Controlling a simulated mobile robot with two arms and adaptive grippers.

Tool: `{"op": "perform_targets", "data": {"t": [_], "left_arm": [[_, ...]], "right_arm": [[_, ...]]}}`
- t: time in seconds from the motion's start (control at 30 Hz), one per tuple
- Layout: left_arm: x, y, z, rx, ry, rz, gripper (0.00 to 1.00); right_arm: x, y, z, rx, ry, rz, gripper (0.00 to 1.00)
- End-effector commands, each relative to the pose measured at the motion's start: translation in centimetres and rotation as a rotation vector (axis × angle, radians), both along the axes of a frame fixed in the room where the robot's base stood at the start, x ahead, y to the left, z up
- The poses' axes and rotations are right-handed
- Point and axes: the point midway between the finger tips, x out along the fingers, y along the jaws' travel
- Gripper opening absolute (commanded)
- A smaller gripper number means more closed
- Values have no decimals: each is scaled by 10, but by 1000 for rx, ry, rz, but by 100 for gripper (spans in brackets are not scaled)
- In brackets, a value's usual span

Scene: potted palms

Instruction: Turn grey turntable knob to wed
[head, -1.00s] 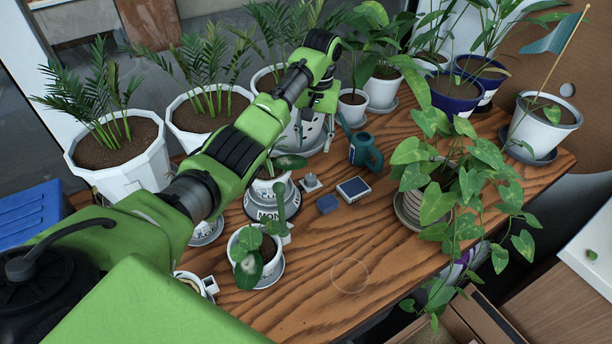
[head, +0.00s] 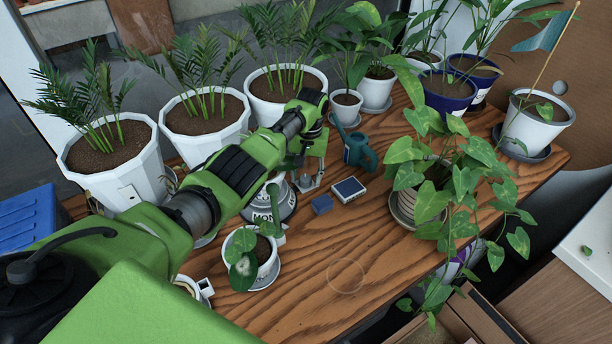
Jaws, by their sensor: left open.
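A round dial-like turntable (head: 265,217) with the letters "MON" on its near side stands on the wooden table, with a white pot on it, partly hidden behind my left arm. A small grey knob-like piece (head: 306,184) sits just to its right, largely covered by my gripper. My left gripper (head: 309,175) is open and points down over this small piece. I cannot tell whether the fingers touch it. My right gripper is not in view.
A small potted plant (head: 265,258) stands in front of the turntable. Potted palms line the back. The front middle of the table is clear.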

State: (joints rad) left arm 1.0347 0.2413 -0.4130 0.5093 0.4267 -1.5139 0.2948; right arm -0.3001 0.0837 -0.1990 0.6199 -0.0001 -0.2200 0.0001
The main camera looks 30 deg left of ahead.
Motion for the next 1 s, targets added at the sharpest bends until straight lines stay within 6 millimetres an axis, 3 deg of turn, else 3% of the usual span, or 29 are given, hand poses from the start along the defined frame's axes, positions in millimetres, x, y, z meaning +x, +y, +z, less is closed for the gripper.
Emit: {"op": "perform_targets", "data": {"t": [0.2, 0.33, 0.37, 0.73, 1.0], "left_arm": [[0, 0, 0, 0, -1, -1, 39], [0, 0, 0, 0, -1, -1, 6], [0, 0, 0, 0, -1, -1, 4], [0, 0, 1, 0, -1, -42, 4], [0, 0, 2, 0, -2, -208, 4]], "right_arm": [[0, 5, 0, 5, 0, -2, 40], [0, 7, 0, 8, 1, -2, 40], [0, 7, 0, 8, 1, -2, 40], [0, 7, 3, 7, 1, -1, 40], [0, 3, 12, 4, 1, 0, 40]]}}
